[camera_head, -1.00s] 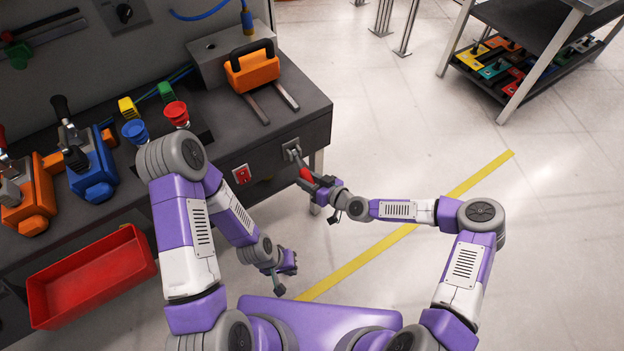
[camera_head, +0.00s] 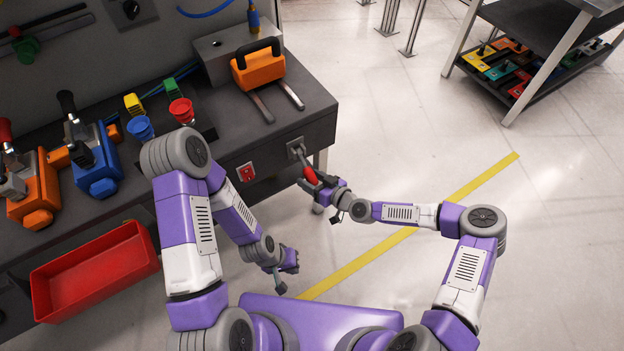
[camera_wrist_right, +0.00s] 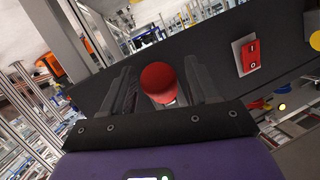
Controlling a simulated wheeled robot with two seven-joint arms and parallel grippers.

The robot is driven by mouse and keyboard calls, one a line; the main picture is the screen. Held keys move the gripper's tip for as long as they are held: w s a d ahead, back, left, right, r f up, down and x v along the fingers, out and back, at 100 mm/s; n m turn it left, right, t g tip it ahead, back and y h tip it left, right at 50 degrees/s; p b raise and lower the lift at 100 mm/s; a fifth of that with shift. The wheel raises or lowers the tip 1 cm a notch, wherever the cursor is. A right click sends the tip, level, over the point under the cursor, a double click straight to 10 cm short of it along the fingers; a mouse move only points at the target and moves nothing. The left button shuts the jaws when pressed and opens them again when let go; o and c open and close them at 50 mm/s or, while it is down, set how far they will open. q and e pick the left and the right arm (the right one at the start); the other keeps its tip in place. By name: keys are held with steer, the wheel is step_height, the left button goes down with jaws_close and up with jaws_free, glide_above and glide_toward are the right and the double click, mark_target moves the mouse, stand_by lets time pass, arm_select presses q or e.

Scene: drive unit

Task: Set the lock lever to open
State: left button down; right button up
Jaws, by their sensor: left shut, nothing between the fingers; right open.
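The lock lever is a grey arm with a red grip (camera_head: 309,175), on a grey plate (camera_head: 296,148) at the right end of the bench front. The lever slants down and right from the plate. My right gripper (camera_head: 317,182) is open at the red grip. In the right wrist view the round red end of the grip (camera_wrist_right: 160,80) shows between the two spread fingers of my right gripper (camera_wrist_right: 163,88). I cannot tell whether they touch it. My left gripper (camera_head: 287,262) is shut and empty, low in front of the bench, away from the lever.
A red switch (camera_head: 246,172) sits on the bench front, left of the lever; it also shows in the wrist view (camera_wrist_right: 250,54). A red bin (camera_head: 95,275) hangs at lower left.

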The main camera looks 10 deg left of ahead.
steer(key=p+v, duration=0.2)
steer(key=v, duration=0.5)
steer(key=shift+s+d, duration=0.15)
stand_by(0.3)
steer(key=s+d+m+g+h+p, duration=0.3)
steer(key=s+d+m+g+h, duration=0.1)
steer(key=s, duration=0.6)
steer(key=s+d+f+m+g+h+p, duration=0.1)
steer(key=s+d+m+g+h+p, duration=0.2)
steer(key=s+d+m, duration=0.3)
steer(key=s+g+p, duration=0.1)
steer(key=s, duration=0.4)
steer(key=shift+s+d+f+m+h, duration=0.25)
steer(key=shift+d+m+h, duration=0.05)
steer(key=shift+d+h, duration=0.1)
steer(key=shift+a, duration=0.1)
